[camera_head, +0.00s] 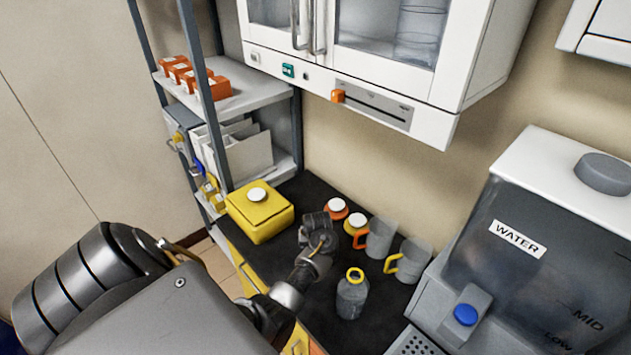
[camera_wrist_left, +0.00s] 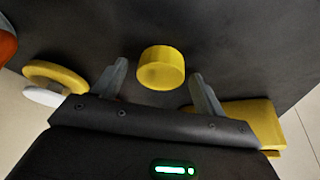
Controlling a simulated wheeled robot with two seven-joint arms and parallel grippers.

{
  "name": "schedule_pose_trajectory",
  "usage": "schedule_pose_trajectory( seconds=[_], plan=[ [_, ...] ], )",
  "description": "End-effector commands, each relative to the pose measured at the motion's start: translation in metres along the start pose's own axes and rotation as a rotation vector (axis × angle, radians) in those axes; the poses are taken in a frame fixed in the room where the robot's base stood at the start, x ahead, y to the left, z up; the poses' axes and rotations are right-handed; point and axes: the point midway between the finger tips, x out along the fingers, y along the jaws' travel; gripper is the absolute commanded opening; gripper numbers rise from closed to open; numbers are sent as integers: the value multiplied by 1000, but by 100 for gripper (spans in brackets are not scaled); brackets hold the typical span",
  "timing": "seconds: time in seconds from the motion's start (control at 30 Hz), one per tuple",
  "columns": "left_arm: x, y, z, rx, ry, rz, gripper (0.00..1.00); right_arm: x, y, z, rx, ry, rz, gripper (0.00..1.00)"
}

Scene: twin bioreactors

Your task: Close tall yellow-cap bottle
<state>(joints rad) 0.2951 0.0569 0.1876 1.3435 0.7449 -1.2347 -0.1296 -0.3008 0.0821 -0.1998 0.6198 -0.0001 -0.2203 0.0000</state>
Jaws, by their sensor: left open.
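The grey see-through bottle (camera_head: 351,298) with a yellow ring at its neck stands upright on the dark counter. Its mouth looks uncapped. A yellow cap (camera_wrist_left: 162,67) shows in the left wrist view over the dark counter, between the two fingers of my left gripper (camera_wrist_left: 158,82). The fingers are open, with a gap on both sides of the cap. In the head view my left gripper (camera_head: 320,240) is up and left of the bottle and largely hides the cap. My right gripper is not in view.
An orange lid (camera_head: 336,206) and a yellow-and-white lid (camera_head: 355,222) lie behind my gripper. Two mugs, orange-handled (camera_head: 381,238) and yellow-handled (camera_head: 410,262), stand right. A yellow box (camera_head: 262,218) is left. The water dispenser (camera_head: 535,220) stands far right, a white cabinet (camera_head: 400,75) above.

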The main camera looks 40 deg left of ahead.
Motion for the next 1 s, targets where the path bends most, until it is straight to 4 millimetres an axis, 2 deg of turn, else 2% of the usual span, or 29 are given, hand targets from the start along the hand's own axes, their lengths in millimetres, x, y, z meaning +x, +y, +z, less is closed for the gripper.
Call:
schedule_pose_trajectory(
  seconds=[0.03, 0.4, 0.77, 0.87, 0.97, 1.0],
  plan=[
    [0, 0, 0, 0, 0, 0, 71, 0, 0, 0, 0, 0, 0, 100],
    [0, 0, 0, 0, 0, 0, 25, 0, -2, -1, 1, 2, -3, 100],
    [-5, 0, -3, 2, 2, -1, 25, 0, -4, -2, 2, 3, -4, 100],
    [-14, 0, -7, 2, 4, 0, 25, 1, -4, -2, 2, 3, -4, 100],
    [-32, -1, -15, 4, 7, -1, 25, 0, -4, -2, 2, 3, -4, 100],
    [-44, -6, -12, 6, 7, -5, 25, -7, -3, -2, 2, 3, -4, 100]
  ],
)
